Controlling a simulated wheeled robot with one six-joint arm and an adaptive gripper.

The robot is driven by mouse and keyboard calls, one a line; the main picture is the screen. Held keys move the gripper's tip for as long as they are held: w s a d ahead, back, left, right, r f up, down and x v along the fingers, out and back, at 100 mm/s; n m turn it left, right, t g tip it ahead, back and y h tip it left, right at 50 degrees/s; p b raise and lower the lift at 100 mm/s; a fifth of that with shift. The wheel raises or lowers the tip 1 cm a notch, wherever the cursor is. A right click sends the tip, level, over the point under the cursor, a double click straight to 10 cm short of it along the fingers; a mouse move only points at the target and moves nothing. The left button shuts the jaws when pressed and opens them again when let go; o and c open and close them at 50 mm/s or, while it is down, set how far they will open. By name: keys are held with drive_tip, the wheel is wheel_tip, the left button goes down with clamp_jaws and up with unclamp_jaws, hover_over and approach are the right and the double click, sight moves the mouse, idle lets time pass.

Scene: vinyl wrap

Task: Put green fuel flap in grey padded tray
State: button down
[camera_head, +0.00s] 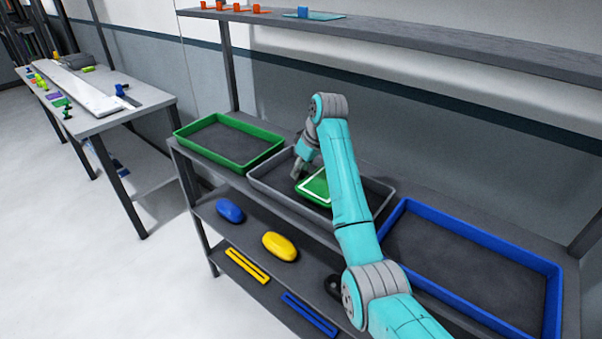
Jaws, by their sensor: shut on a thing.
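The green fuel flap (316,186), with a pale outline on its face, is at the grey padded tray (270,189), within its walls as seen from here. My gripper (299,176) is over the left part of this tray and shut on the flap's edge. I cannot tell whether the flap touches the tray floor. My arm hides the right part of the flap and some of the tray.
An empty green tray (179,133) stands to the left and an empty blue tray (555,290) to the right. Blue (230,211) and yellow (279,246) rounded pieces lie on the shelf below. An upper shelf (430,48) runs behind.

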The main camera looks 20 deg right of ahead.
drive_tip(key=shift+f, duration=0.7)
drive_tip(key=c, duration=0.8)
unclamp_jaws()
drive_tip(key=shift+f, duration=0.15)
drive_tip(key=shift+c, duration=0.2)
